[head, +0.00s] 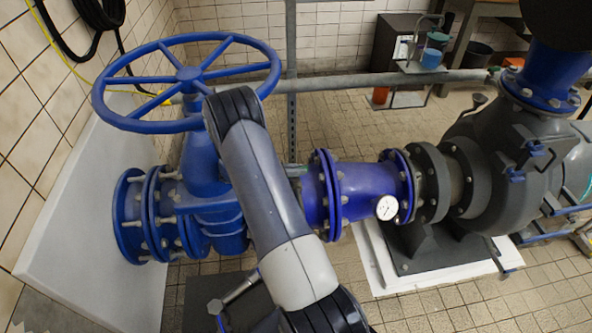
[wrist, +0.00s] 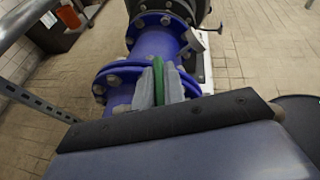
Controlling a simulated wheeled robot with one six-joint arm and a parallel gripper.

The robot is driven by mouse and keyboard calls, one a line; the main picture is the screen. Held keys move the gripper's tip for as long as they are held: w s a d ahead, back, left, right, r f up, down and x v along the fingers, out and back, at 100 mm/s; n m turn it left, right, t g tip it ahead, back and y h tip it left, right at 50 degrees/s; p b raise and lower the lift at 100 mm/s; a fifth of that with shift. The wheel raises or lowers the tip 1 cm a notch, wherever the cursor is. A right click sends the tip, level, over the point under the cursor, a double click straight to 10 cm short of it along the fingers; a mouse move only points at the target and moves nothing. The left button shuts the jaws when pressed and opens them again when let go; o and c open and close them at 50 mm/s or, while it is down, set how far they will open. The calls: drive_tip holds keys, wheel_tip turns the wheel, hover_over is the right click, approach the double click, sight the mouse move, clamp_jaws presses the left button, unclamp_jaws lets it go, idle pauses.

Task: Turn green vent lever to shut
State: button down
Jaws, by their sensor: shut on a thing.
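The green vent lever (wrist: 158,82) shows in the wrist view as a narrow green strip, standing over the flange of the blue pipe (wrist: 158,48). My gripper (wrist: 160,78) is shut on it, with one pale grey finger on each side. The fingers hide much of the lever and its pivot, so its exact angle cannot be told. In the head view my arm crosses in front of the blue pipe (head: 365,183) and hides the gripper and most of the lever.
A large blue handwheel (head: 188,73) on a valve stands left of my arm. A pressure gauge (head: 387,208) sits on the pipe, and a dark pump (head: 500,150) stands at the right. A grey rail (head: 350,83) runs behind. Tiled floor (head: 440,305) is open at the front right.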

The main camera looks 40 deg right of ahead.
drive_tip(key=c, duration=1.5)
unclamp_jaws()
drive_tip(key=shift+b+v, duration=0.35)
drive_tip(key=shift+v, duration=3.45)
